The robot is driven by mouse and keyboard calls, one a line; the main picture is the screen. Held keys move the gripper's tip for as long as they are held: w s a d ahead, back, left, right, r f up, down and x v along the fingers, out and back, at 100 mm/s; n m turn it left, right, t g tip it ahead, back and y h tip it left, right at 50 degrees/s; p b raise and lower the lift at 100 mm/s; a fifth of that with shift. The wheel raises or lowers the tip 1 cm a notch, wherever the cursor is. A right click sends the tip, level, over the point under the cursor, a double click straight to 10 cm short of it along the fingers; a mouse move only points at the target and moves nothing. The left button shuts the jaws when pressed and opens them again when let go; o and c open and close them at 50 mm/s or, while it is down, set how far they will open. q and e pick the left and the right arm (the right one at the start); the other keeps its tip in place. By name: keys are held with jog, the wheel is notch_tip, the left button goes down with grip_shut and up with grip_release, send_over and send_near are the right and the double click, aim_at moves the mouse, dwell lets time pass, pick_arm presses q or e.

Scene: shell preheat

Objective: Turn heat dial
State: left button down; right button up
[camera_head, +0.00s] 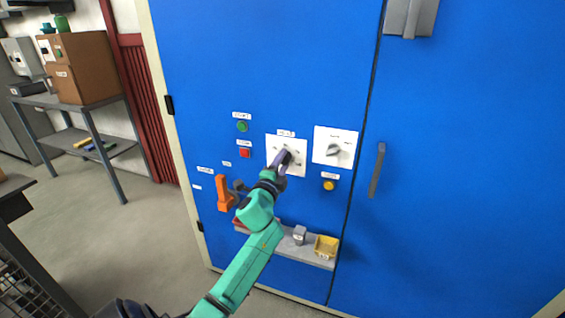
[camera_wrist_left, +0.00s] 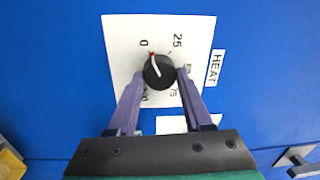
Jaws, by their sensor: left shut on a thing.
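The heat dial is a black round knob (camera_wrist_left: 158,73) with a white pointer line, on a white plate (camera_wrist_left: 120,40) marked HEAT in the left wrist view. Its pointer is at the red mark by the 0. The plate also shows in the head view (camera_head: 272,145), with the knob largely hidden by my gripper. My left gripper (camera_head: 285,158) has its purple fingers on either side of the knob and is shut on it. My right gripper is in neither view.
A second dial (camera_head: 333,150) is on a plate to the right, above a yellow button (camera_head: 328,185). Green (camera_head: 242,126) and red (camera_head: 244,153) buttons and an orange lever (camera_head: 222,195) are to the left. A ledge (camera_head: 318,262) juts out below with a yellow bin (camera_head: 326,247).

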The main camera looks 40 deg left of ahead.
pick_arm(q)
jog(key=shift+n, duration=0.6)
jog(key=shift+c, duration=1.6)
grip_release()
jog(key=r+b+v, duration=0.1)
jog(key=v, duration=1.3)
jog(key=shift+s+f, duration=0.3)
jog(key=shift+f, duration=0.05)
jog(key=shift+d, duration=0.15)
